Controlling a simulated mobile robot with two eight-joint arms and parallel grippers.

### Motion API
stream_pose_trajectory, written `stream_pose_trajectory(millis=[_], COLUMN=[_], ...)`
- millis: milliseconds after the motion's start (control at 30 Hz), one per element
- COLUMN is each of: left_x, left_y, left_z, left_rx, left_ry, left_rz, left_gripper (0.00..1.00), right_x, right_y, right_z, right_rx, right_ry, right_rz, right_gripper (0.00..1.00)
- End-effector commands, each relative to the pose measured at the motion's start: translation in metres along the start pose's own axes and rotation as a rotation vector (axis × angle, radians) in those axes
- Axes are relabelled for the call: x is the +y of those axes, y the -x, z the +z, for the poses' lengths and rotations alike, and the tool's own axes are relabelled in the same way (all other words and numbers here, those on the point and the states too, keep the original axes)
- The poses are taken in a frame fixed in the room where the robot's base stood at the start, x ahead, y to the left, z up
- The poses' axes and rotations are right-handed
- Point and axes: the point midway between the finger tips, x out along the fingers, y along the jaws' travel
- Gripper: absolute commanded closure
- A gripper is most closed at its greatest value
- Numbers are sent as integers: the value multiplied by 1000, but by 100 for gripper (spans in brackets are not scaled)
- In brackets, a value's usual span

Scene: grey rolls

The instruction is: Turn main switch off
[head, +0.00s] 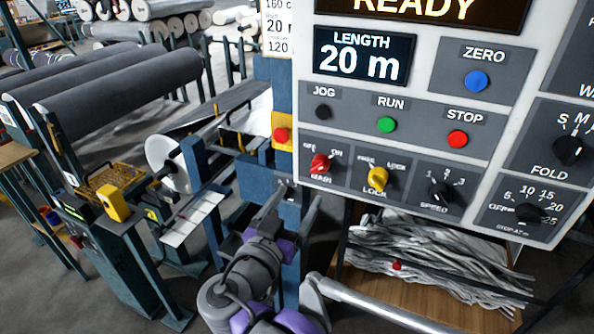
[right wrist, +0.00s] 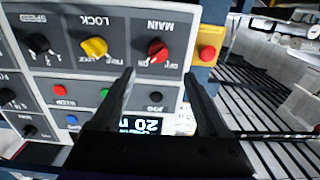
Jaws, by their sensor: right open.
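The main switch (head: 320,163) is a red rotary knob at the lower left of the white control panel (head: 305,110), with OFF at its left and ON at its right. Its mark seems to lean toward ON, but it is small. In the right wrist view the knob (right wrist: 157,51) appears upside down, just beyond the fingertips and roughly centred between them. My right gripper (head: 291,212) is open and empty, below and left of the knob in the head view, with its fingers pointing up at the panel, apart from the knob. My left gripper is out of view.
The yellow lock knob (head: 377,176) is close to the right of the main switch. A red button on a yellow box (head: 282,135) is close to its left. Run (head: 386,124) and stop (head: 457,139) buttons are above. A bin of grey strips (head: 430,262) is below.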

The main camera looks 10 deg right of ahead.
Motion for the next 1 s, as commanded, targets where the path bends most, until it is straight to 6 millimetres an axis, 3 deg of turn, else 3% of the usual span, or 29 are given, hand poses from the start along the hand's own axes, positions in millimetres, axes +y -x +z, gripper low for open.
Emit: stream_pose_trajectory(millis=[500, 700, 1000], left_x=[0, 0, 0], left_y=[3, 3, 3], left_z=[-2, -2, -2], left_rx=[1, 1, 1], left_ry=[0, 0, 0], left_rz=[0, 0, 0], left_gripper=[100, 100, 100], right_x=[2, 2, 2], right_y=[-88, -103, -104], right_z=[0, 0, 0], right_rx=[-1, -2, -2], right_ry=[3, 3, 2], right_rz=[5, 2, 2], right_gripper=[22, 22, 24])
